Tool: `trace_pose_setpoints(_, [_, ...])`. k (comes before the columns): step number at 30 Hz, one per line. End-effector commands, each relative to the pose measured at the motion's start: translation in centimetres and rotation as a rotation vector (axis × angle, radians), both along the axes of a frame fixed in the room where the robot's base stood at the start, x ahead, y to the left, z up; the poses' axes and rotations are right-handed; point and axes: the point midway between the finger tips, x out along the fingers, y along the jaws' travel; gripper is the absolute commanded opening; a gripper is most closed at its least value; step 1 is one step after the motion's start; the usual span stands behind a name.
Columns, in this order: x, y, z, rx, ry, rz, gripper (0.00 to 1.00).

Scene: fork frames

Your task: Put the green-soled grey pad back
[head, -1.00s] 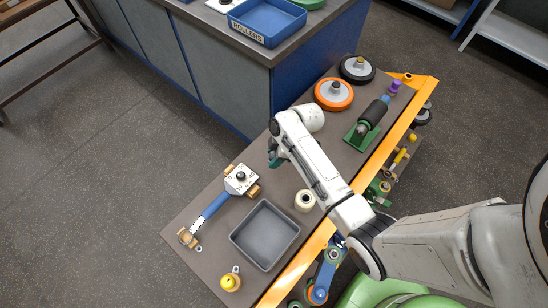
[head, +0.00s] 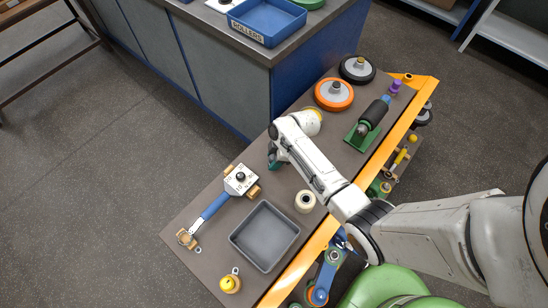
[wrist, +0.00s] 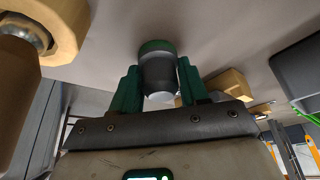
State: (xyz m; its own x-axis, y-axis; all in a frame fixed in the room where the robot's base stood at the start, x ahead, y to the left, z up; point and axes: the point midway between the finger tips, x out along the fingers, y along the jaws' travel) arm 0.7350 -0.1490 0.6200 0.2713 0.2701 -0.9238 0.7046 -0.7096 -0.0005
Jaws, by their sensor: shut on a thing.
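The grey pad (wrist: 158,72) is a short dark grey cylinder with a green sole. It sits between the two green fingers of my gripper in the wrist view, sole end toward the grey-brown table top (wrist: 205,30). I cannot tell whether the sole touches the table. In the head view my gripper (head: 272,160) is low over the middle of the table (head: 222,180), just above and right of the valve block (head: 241,179). The pad is hidden by my arm there.
An orange wheel (head: 323,102), a black wheel (head: 346,76) and a black roller on a green stand (head: 373,112) stand farther right.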

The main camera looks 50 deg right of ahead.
Motion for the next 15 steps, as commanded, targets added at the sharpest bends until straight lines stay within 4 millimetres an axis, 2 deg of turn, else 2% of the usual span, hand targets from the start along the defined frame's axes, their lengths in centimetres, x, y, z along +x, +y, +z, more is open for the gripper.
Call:
trace_pose_setpoints(1, [0.02,0.01,-0.25,0.0,0.0,0.001,0.0])
trace_pose_setpoints(2, [0.03,0.0,-0.16,0.0,0.0,0.001,0.46])
trace_pose_setpoints(9, [0.01,-0.01,-0.11,0.0,0.0,0.0,0.69])
trace_pose_setpoints(15, [0.01,-0.02,-0.11,0.0,0.0,0.0,0.7])
